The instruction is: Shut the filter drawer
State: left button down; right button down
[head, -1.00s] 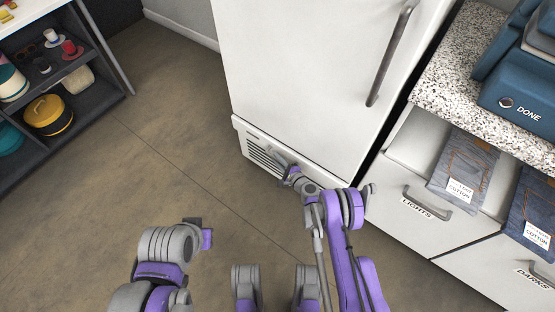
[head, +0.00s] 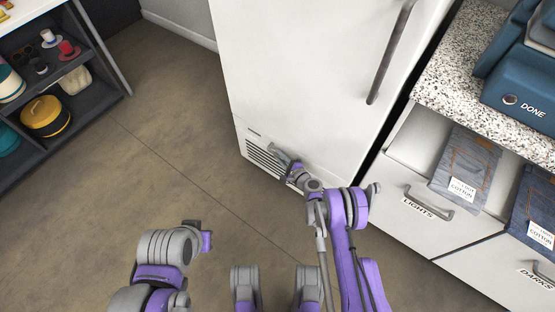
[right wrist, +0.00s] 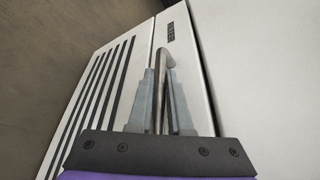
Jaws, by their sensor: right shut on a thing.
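The filter drawer (head: 262,155) is the low white front with dark slats at the foot of a tall white cabinet. It also shows in the right wrist view (right wrist: 108,70), with a small dark label at its upper edge. Its front looks about level with the cabinet door above, with a thin seam between. My right gripper (head: 286,161) is at the drawer front. In the right wrist view its fingers (right wrist: 161,95) are shut on the drawer's metal handle (right wrist: 161,60). My left gripper (head: 205,238) hangs above the floor, away from the drawer; its fingers are not clear.
The tall cabinet door (head: 310,70) has a long vertical handle (head: 390,55). At the right, a speckled counter (head: 460,80) stands over drawers with jeans and a handle marked LIGHTS (head: 428,203). A dark shelf (head: 85,85) is at the left. The floor between is clear.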

jog(key=c, duration=0.8)
grip_release()
jog(key=shift+w+d, duration=0.15)
jog(key=shift+w, duration=0.05)
jog(key=shift+c, duration=0.2)
jog(key=shift+s, duration=0.1)
jog(key=p+v, duration=0.2)
jog(key=v, duration=0.8)
jog(key=shift+s, duration=0.3)
jog(key=shift+d+r, duration=0.15)
jog(key=shift+r, duration=0.05)
